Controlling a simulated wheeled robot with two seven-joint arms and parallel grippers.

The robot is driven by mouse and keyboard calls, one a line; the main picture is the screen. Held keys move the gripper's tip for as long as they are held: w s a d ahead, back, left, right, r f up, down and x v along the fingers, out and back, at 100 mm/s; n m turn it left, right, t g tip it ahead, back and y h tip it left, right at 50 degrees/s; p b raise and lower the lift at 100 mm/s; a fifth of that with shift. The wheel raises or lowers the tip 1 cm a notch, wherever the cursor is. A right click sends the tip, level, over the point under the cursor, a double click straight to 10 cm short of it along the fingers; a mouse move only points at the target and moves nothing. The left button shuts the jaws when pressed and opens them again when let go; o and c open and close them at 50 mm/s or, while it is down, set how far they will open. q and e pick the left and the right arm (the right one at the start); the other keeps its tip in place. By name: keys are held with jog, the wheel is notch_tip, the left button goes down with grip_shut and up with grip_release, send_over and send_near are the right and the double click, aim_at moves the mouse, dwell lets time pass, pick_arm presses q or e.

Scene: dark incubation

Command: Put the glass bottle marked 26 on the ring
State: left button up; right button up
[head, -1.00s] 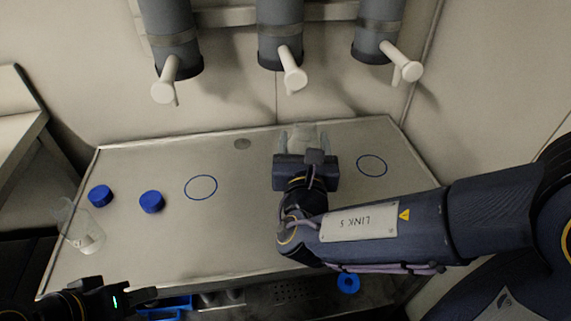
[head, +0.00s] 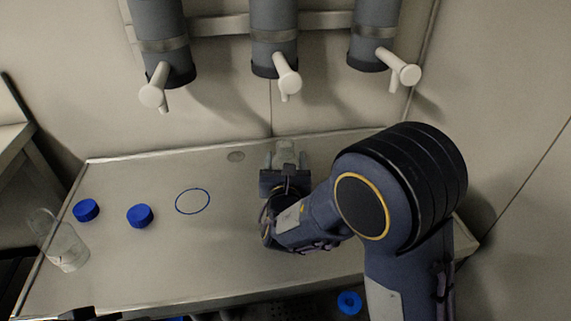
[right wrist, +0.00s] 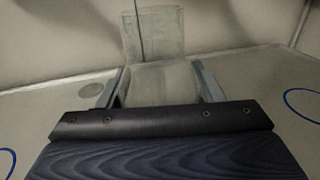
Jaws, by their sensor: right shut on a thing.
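My right gripper (head: 285,163) is shut on a clear glass bottle (head: 286,152) near the back middle of the bench. In the right wrist view the bottle (right wrist: 152,38) stands between the two fingers (right wrist: 160,80); no number is readable on it. One blue ring (head: 193,201) is drawn on the bench to the left of this gripper. A second ring (right wrist: 303,102) shows at the right of the wrist view; my right arm hides it in the head view. My left gripper (head: 90,314) barely shows at the bottom edge, and its jaws cannot be made out.
Another clear glass bottle (head: 67,250) stands at the bench's left edge. Two blue caps (head: 86,210) (head: 140,216) lie beside it. Three grey cylinders with white taps (head: 287,78) hang above the back edge. A blue ring-shaped item (head: 349,302) lies below the front edge.

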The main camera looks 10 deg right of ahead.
jog(key=shift+f, duration=0.2)
jog(key=o, duration=1.2)
jog(key=shift+o, duration=0.2)
jog(key=shift+r, duration=0.15)
jog(key=shift+s+r, duration=0.1)
jog(key=s, duration=0.4)
jog(key=s+a, duration=0.1)
jog(key=s, duration=0.2)
jog(key=s+a, duration=0.1)
jog(key=s, duration=0.3)
jog(key=shift+s+a+p, duration=0.2)
jog(key=shift+s+p, duration=0.1)
jog(key=shift+p, duration=0.1)
